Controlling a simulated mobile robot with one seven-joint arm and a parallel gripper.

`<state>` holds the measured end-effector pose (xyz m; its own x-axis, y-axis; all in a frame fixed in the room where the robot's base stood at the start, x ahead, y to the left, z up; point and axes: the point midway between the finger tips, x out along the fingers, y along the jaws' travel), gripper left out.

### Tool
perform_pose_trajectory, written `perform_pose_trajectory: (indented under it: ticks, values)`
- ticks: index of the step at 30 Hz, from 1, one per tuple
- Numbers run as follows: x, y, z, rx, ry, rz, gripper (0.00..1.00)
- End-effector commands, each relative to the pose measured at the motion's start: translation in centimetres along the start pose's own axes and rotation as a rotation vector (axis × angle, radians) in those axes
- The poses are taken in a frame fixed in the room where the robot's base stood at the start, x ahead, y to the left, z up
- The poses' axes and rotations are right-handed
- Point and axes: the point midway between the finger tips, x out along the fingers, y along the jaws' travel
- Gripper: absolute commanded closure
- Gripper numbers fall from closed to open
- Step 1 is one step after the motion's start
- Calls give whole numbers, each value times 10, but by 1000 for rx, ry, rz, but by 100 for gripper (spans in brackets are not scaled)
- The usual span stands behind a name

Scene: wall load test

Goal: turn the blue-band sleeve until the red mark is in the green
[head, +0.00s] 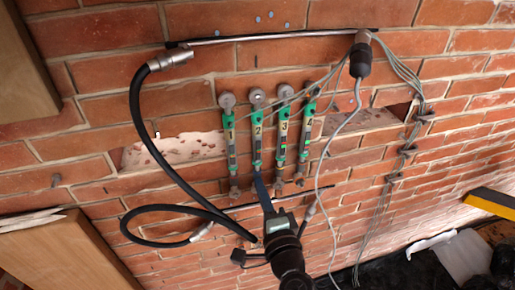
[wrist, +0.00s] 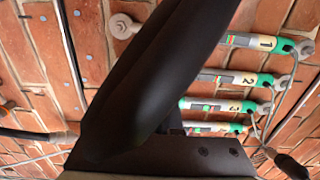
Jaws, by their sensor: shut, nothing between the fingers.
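Several green-ended gauges numbered 1 (head: 230,125), 2 (head: 257,130), 3 (head: 283,128) and 4 (head: 308,127) hang side by side on the brick wall. Each has a dark lower part with small red and green marks, too small to read. My gripper (head: 259,177) is shut and empty, reaching up at the lower end of gauge 2 and covering part of it. Whether it touches is unclear. No blue-band sleeve can be made out for certain. In the wrist view, the dark fingers cross the middle, with gauges 1 (wrist: 262,42), 2 (wrist: 242,78) and 3 (wrist: 233,106) to their right.
A black hose (head: 150,150) loops left of the gauges to a metal bar (head: 270,36) above them. Grey cables and a black cylinder (head: 360,58) hang at right. A thin rod (head: 290,199) crosses below. A wooden beam (head: 50,255) stands lower left.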

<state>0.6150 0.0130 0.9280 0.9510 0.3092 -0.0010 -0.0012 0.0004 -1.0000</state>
Motion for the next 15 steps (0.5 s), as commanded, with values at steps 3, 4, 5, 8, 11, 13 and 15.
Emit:
perform_pose_trajectory:
  ticks: [3,4,5,8,11,13,15]
  values:
    - [-1,0,0,0,0,0,100]
    - [-2,0,0,0,0,0,100]
    - [-4,0,0,0,1,1,100]
    - [-13,1,0,1,0,1,100]
    - [-23,1,0,0,1,1,100]
    - [-30,1,0,1,1,1,100]
    - [-37,1,0,1,1,1,100]
